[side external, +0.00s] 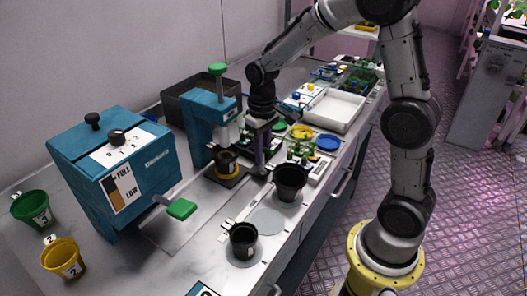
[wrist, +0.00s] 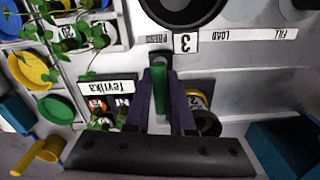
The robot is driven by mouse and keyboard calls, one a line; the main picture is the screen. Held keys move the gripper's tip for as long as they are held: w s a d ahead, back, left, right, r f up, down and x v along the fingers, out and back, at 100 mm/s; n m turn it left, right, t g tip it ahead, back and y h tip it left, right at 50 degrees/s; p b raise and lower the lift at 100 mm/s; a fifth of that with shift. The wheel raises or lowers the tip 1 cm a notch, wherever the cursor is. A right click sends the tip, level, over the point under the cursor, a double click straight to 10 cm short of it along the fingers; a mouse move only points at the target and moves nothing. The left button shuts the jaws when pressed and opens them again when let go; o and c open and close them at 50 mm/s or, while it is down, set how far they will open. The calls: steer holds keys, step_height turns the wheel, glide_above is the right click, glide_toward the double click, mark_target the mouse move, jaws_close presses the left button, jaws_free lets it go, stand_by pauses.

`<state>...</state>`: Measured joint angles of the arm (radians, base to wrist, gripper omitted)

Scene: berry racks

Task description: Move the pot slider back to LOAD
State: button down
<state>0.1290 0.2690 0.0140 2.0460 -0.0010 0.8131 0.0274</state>
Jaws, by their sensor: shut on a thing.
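My gripper (side external: 262,170) points down beside the teal press (side external: 199,118). In the wrist view its two dark fingers (wrist: 161,68) are shut on a green handle (wrist: 161,95), which I take to be the pot slider's. The handle lies by the PRESS label; the LOAD label (wrist: 231,35) and FILL label (wrist: 285,34) are farther right there. A dark pot with a yellow band (side external: 227,167) stands under the press on the slider. It also shows partly behind a finger in the wrist view (wrist: 207,122). In the side view the fingers hide the handle.
A black pot (side external: 290,183) stands close beside the gripper, and another black pot (side external: 243,241) is nearer the front. A teal dispenser (side external: 115,170) has a green-ended lever (side external: 181,208). A white tray (side external: 336,111) and small plants are behind. The slider's track toward the dispenser looks clear.

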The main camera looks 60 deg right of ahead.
steer(key=a, duration=0.9)
steer(key=shift+a, duration=0.35)
steer(key=c, duration=0.9)
jaws_free()
steer(key=shift+o, duration=0.2)
steer(key=shift+r, duration=0.1)
step_height(320, 180, up, 14)
steer(key=shift+d, duration=0.1)
